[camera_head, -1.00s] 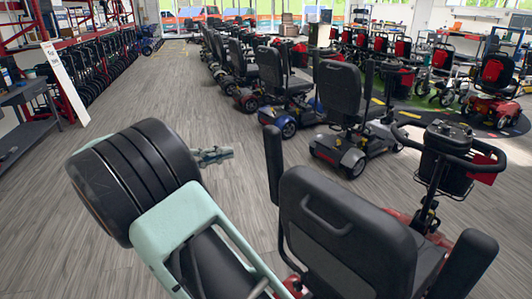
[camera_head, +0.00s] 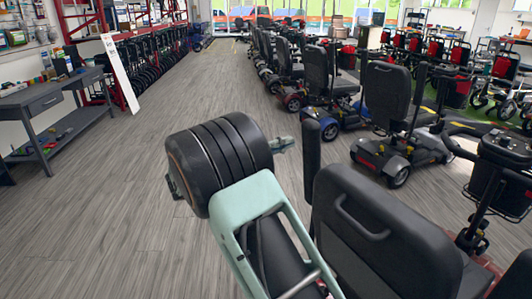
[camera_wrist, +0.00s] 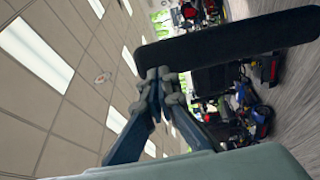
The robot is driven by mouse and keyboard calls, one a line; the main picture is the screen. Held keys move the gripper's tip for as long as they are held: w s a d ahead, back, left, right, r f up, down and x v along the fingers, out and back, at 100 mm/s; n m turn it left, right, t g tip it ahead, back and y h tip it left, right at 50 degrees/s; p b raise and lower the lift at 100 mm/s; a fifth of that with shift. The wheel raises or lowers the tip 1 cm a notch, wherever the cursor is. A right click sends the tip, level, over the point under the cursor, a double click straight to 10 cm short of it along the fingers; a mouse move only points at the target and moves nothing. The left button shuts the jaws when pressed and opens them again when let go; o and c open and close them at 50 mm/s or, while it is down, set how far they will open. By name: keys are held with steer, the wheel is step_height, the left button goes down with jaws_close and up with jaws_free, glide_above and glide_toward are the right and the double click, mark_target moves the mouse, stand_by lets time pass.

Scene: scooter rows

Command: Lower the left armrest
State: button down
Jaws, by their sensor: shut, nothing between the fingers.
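The nearest scooter's black seat (camera_head: 375,235) is at the lower right of the head view, its backrest facing me. Its left armrest (camera_head: 312,160) stands upright beside the backrest. In the wrist view the armrest (camera_wrist: 235,36) is a long dark bar crossing the top, just beyond the fingertips. My gripper (camera_head: 288,143) is shut and empty, slightly left of the raised armrest in the head view. Its fingers (camera_wrist: 160,76) also show in the wrist view, their tips close to the armrest's edge; I cannot tell whether they touch. The right armrest (camera_head: 514,278) is partly cut off at the lower right.
A row of scooters (camera_head: 390,110) runs away beyond the seat. The tiller and basket (camera_head: 500,170) are at the right. A grey workbench (camera_head: 50,105) and red racks (camera_head: 90,25) stand at the left. The wood floor (camera_head: 110,200) between is clear.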

mark_target(305, 135)
steer(key=shift+x, duration=1.75)
steer(key=shift+r, duration=0.1)
